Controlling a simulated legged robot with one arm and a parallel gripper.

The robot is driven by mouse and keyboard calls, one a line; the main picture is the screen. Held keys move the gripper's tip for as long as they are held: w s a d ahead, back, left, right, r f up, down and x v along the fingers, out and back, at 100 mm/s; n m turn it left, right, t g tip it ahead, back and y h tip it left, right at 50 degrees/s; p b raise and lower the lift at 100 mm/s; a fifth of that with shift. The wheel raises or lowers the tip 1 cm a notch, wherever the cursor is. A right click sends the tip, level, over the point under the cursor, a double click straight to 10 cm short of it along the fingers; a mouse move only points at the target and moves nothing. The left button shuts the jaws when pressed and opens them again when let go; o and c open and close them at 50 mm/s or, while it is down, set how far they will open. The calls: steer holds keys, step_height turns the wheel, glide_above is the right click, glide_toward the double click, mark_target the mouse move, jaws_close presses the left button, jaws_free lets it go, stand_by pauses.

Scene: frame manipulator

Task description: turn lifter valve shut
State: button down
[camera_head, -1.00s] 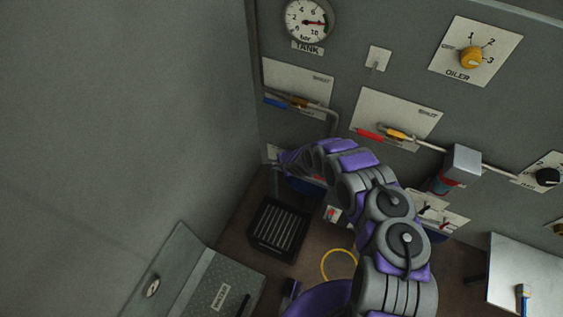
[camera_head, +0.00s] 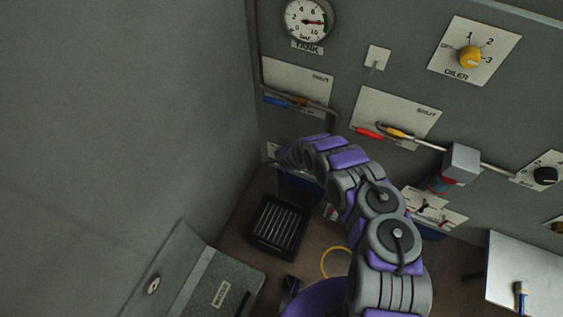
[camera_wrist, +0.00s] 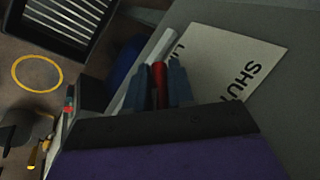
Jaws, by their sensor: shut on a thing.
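In the wrist view a pale plate (camera_wrist: 222,58) shows the word SHUT and the start of a word beginning "LI", which fits the lifter valve. A red handle (camera_wrist: 158,74) stands in front of it, beside a pale grey bar or pipe (camera_wrist: 150,62). My gripper (camera_wrist: 157,88) has its two blue-grey fingers shut on the red handle, one on each side. The valve body and the handle's lower part are hidden by my gripper. In the head view my arm covers the gripper and most of this valve low on the panel.
Higher on the panel are a blue-handled valve (camera_head: 279,101), a red-handled valve (camera_head: 370,132), the tank gauge (camera_head: 307,21) and the yellow oiler knob (camera_head: 470,57). A black slatted crate (camera_head: 278,227) and a yellow ring (camera_head: 336,263) lie below. A grey wall is at left.

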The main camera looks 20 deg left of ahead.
steer(key=shift+a+h+b, duration=0.25)
steer(key=shift+h+b, duration=0.15)
steer(key=shift+h, duration=0.1)
steer(key=shift+h+b, duration=0.4)
steer(key=shift+b, duration=0.25)
steer(key=h+b, duration=0.1)
steer(key=b, duration=0.2)
steer(key=shift+f+n+h, duration=0.3)
steer(key=shift+n+h, duration=0.1)
steer(key=h+b, duration=0.2)
steer(key=b, duration=0.1)
steer(key=shift+d+r, duration=0.1)
steer(key=shift+d, duration=0.05)
steer(key=shift+d+r+h+b, duration=0.1)
steer(key=shift+h+b, duration=0.3)
steer(key=shift+b, duration=0.25)
steer(key=c, duration=1.4)
jaws_free()
steer(key=shift+o, duration=0.2)
